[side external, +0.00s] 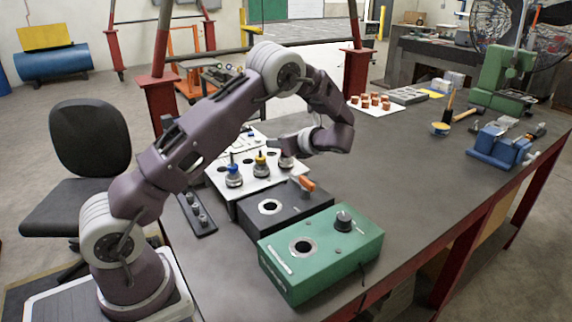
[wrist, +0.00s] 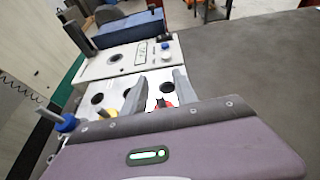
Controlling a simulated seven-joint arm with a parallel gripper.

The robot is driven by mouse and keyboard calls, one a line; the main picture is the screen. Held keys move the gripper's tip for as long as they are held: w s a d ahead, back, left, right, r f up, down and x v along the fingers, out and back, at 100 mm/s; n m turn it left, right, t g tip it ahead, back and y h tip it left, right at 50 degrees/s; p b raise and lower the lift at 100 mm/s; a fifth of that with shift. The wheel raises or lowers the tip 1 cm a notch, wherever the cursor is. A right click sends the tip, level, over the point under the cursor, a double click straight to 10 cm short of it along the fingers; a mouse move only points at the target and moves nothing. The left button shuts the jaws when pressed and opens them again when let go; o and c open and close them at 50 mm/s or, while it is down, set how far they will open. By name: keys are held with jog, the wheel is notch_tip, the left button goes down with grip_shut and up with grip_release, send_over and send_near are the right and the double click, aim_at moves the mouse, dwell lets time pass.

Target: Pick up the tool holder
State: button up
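A white rack (side external: 238,188) holds upright tool holders. One has a blue top (side external: 233,175), one a yellow top (side external: 260,163), and a third (side external: 286,161) sits at the right end, partly covered by my gripper (side external: 291,146). In the wrist view, the blue-topped holder (wrist: 66,123) and the yellow-topped holder (wrist: 103,113) are at the left. A red-topped holder (wrist: 162,103) shows between the two fingers of my gripper (wrist: 158,80). The fingers are apart, one on each side of it. Its lower part is hidden by my wrist, and I cannot tell whether the fingers touch it.
A black box (side external: 270,208) with an orange lever and a green box (side external: 322,255) with a black knob stand in front of the rack. Copper-coloured pieces (side external: 370,102), a hammer (side external: 466,115) and a blue vise (side external: 500,146) lie farther along.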

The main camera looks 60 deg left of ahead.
grip_shut()
dwell(1.4)
